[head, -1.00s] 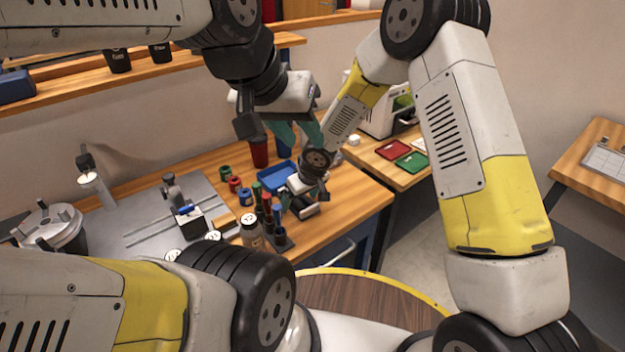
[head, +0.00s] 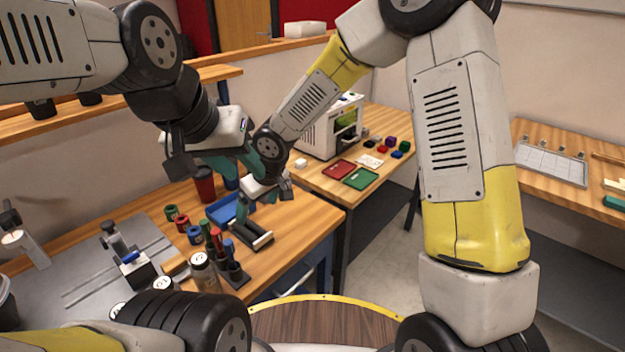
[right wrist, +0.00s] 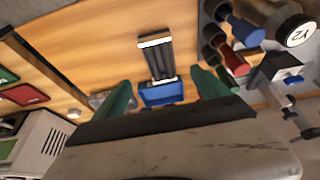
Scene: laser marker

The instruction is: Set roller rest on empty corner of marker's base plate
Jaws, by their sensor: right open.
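The roller rest (head: 250,236), a dark block with pale bars, lies on the wooden table; it also shows in the right wrist view (right wrist: 158,62). The grey slotted base plate (head: 90,283) is at the lower left, carrying a clamp-like fixture (head: 125,258). My right gripper (head: 256,200) is open above and behind the rest, apart from it; its green fingers (right wrist: 160,93) show in the right wrist view, with the rest seen beyond them. My left gripper (head: 235,168) is higher, over the back of the table, its teal fingers apart and empty. The plate's near part is hidden by my arm.
A blue tray (head: 222,209) sits right behind the rest. A marker rack (head: 232,272), bottles (head: 203,270) and small coloured rolls (head: 182,223) stand between rest and plate. A red cup (head: 204,184) stands at the back. A white machine (head: 318,135) is on the farther table.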

